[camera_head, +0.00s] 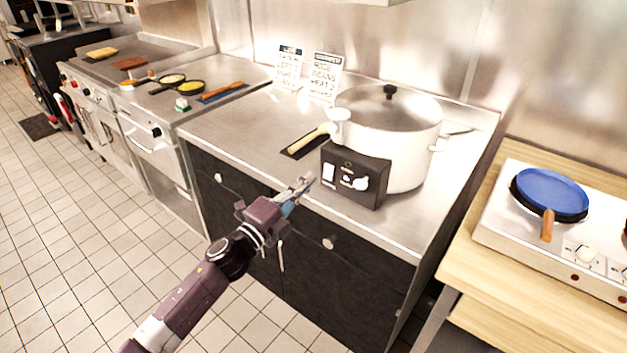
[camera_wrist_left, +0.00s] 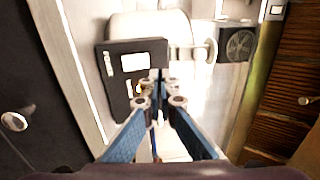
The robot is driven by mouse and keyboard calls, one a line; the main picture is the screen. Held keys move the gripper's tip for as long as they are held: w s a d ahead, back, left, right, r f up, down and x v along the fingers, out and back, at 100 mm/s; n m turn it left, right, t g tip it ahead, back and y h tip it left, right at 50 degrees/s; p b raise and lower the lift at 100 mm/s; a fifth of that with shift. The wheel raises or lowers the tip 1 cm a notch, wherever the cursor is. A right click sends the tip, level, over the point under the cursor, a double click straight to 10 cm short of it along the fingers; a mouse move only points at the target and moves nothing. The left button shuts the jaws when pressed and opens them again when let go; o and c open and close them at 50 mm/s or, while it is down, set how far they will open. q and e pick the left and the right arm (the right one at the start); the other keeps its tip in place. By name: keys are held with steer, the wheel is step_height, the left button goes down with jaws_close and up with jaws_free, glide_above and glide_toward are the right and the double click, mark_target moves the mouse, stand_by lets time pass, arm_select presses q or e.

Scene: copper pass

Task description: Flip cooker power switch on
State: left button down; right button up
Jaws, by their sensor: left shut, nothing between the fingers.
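The cooker (camera_head: 402,128) is a large white pot with a lid and black knob, standing on the steel counter. Its black control box (camera_head: 363,189) faces the front, with a white rocker-like switch (camera_head: 329,174) at the left and a round white knob at the right. My left gripper (camera_head: 305,181) is shut and empty, just left of the box near the counter's front edge. In the left wrist view the fingertips (camera_wrist_left: 160,88) overlap the box (camera_wrist_left: 122,75), hiding part of its face; I cannot tell whether they touch it. My right gripper is not in view.
A wooden-handled utensil (camera_head: 308,141) lies on a dark mat left of the pot. Two printed cards (camera_head: 325,75) stand behind. A blue pan (camera_head: 552,189) sits on a white hob at the right. Black cabinets are below the counter (camera_head: 233,123).

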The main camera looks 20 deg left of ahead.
arm_select(q)
steer(key=r+b+v, duration=0.1)
steer(key=v, duration=0.6)
steer(key=shift+r, duration=0.3)
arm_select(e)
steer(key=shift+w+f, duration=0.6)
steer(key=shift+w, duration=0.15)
arm_select(q)
steer(key=shift+w+a+f, duration=0.1)
steer(key=shift+a, duration=0.1)
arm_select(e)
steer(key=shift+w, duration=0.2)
